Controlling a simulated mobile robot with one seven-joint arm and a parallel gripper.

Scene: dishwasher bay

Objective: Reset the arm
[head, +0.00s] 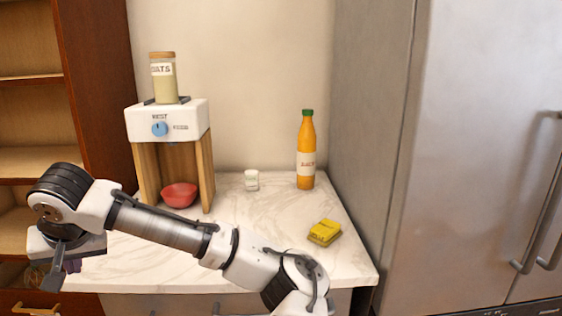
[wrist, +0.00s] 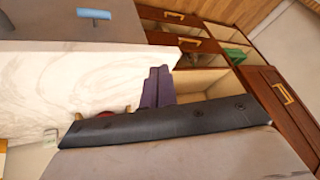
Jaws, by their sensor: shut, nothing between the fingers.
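My arm reaches across the front of the counter in the head view, with its wrist at the far left. My gripper (head: 72,266) points down there, beyond the counter's left end and in front of the wooden shelf unit. Its purple fingers are mostly hidden behind the wrist housing. In the wrist view the two purple fingers of my gripper (wrist: 158,80) lie together, shut, with nothing held.
A steel fridge (head: 470,160) stands right. Shelves (head: 30,120) stand left.

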